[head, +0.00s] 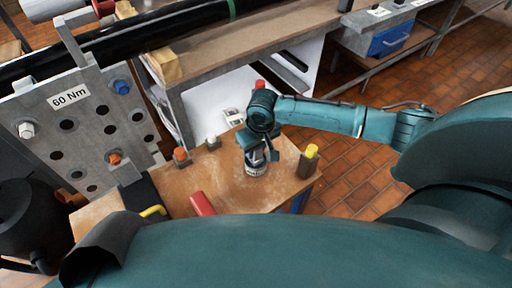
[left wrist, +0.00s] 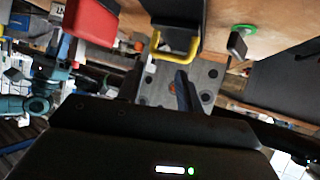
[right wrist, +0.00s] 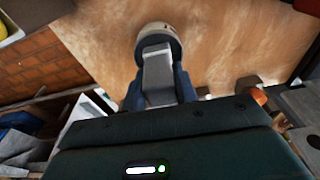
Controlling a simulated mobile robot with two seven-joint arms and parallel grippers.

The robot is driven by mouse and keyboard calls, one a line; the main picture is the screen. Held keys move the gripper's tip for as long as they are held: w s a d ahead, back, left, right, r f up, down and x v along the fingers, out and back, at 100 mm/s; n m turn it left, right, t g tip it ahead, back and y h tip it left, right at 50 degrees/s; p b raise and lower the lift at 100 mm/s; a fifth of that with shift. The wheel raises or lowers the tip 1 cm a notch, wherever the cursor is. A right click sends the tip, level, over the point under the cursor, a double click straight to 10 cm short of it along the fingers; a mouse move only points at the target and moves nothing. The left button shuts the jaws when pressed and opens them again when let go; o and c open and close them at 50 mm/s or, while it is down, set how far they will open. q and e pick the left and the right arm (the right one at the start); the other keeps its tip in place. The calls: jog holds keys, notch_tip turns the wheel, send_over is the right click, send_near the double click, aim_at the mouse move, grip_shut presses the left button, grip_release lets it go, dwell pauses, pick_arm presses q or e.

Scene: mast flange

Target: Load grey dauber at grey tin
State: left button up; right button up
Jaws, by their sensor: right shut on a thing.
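My right gripper (head: 256,152) is shut on the grey dauber (right wrist: 157,72), whose pale grey block fills the space between its fingers in the right wrist view. The grey tin (head: 256,170) stands on the wooden table directly below this gripper. Its round pale rim (right wrist: 160,33) shows just past the dauber in the right wrist view. The dauber's far end overlaps the tin there; I cannot tell how deep it sits. My left gripper (left wrist: 162,88) shows its fingers apart with nothing between them, near a yellow handle (left wrist: 176,48).
The table (head: 225,180) holds orange-topped (head: 181,156), white-topped (head: 212,142) and yellow-topped (head: 309,157) grey pieces, plus a red object (head: 202,204). A grey flange plate (head: 85,130) marked 60 Nm with bolts and holes stands at left. A workbench (head: 250,40) runs behind.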

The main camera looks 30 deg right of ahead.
jog(key=shift+r+p, duration=0.8)
jog(key=shift+p, duration=0.3)
notch_tip(320, 180, up, 2)
jog(key=shift+r+p, duration=0.1)
jog(key=shift+p, duration=1.15)
notch_tip(320, 180, up, 3)
jog(key=p, duration=0.4)
pick_arm(q)
jog(key=a+r, duration=0.1)
jog(key=s+a+r+g+y, duration=0.1)
jog(key=shift+a+n+y, duration=0.3)
jog(key=shift+a, duration=0.05)
jog(key=shift+f, duration=0.1)
jog(key=shift+s, duration=0.1)
